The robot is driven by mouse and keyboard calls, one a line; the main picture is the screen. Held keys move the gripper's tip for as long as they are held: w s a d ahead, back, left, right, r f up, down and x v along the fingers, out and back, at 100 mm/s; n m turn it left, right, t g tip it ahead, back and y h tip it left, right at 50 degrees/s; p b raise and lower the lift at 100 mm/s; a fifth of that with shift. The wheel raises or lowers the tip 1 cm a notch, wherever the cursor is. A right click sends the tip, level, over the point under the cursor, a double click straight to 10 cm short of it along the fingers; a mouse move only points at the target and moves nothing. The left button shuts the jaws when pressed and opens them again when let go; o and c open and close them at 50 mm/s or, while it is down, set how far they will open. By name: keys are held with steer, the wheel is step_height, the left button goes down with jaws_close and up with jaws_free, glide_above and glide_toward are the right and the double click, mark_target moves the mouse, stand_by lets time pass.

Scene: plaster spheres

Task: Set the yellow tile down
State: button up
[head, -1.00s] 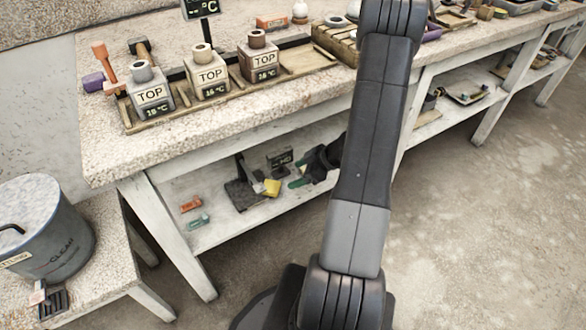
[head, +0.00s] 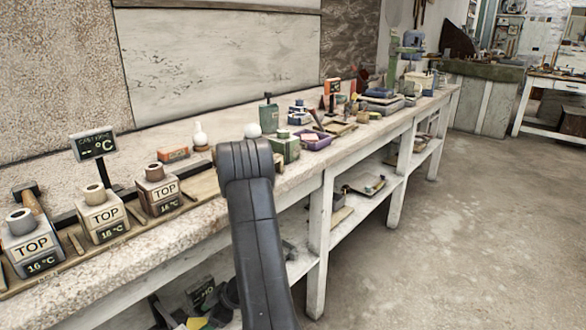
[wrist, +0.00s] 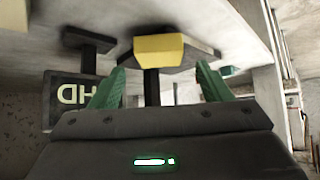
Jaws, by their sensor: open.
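The yellow tile (wrist: 158,48) shows in the wrist view, lying against a dark flat piece (wrist: 200,56) on the pale shelf surface. My gripper (wrist: 158,80) is open, its green fingers apart, and the tile is ahead of the gap between them. I cannot tell whether either finger touches it. In the head view the tile (head: 197,323) is a small yellow patch at the bottom edge, on the lower shelf. My gripper (head: 222,312) is beside it, mostly hidden by the bench and cut by the frame edge.
A dark sign (wrist: 72,98) stands beside the tile, upside down in the wrist view. A dark post (wrist: 151,88) shows beyond the fingers. A pale bench leg (head: 319,245) stands right of the shelf bay. The bench top holds several TOP blocks (head: 103,213). Floor at right is clear.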

mark_target(197, 325)
steer(key=b+x, duration=0.1)
steer(key=x, duration=0.3)
steer(key=shift+d+f, duration=0.1)
step_height(197, 325, up, 3)
steer(key=shift+d+p, duration=0.1)
steer(key=shift+p, duration=0.8)
steer(key=shift+r, duration=0.55)
